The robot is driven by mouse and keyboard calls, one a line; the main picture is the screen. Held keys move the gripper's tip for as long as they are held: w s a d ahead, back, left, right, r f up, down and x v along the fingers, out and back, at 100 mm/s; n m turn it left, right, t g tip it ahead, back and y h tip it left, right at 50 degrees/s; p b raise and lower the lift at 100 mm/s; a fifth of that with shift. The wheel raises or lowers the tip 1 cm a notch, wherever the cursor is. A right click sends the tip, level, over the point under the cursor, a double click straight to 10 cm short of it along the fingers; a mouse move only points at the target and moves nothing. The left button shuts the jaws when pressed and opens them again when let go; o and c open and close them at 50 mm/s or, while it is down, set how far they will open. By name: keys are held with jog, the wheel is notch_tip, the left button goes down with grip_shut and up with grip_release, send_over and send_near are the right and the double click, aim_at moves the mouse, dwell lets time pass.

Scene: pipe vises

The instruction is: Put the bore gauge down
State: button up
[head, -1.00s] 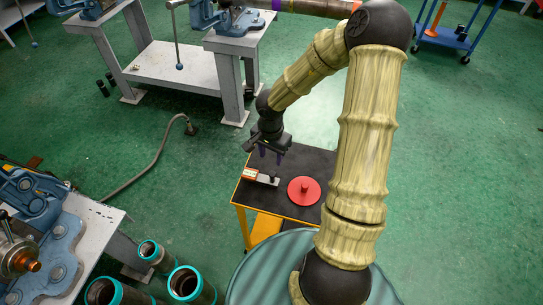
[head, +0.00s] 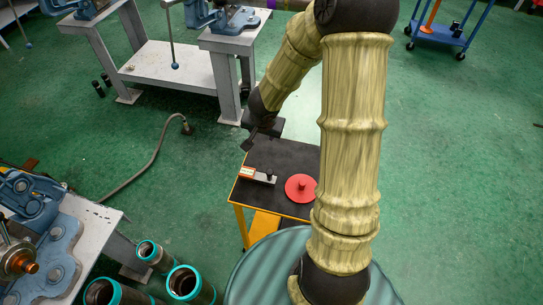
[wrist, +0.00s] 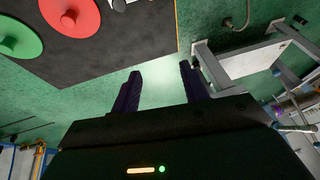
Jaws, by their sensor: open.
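What looks like the bore gauge (head: 258,176), a small grey bar with a red-and-white block at one end and a black knob at the other, lies on the black top (head: 283,157) of a small cart. In the wrist view, only a white and black bit of it (wrist: 118,4) shows at the top edge. My gripper (head: 249,141) is beyond the cart's far left corner, clear of the gauge. In the wrist view, my gripper's two purple fingers (wrist: 160,88) are apart, with nothing between them.
A red knobbed disc (head: 301,188) sits right of the gauge. The wrist view also shows a green disc (wrist: 18,36). A grey vise bench (head: 180,70) stands behind. Teal-ended pipes (head: 184,281) stand lower left. Open green floor lies right of the cart.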

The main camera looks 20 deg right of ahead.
jog(key=s+a+r+n+y, duration=0.2)
jog(key=s+a+r+n, duration=0.2)
jog(key=s+a+r, duration=0.15)
jog(key=s+d+r+n+g+h, duration=0.1)
jog(key=s+d+r+n, duration=0.1)
jog(key=s, duration=0.8)
jog(key=shift+d+r+n+g, duration=0.35)
jog(key=shift+r+n+g, duration=0.05)
jog(key=shift+r+n, duration=0.2)
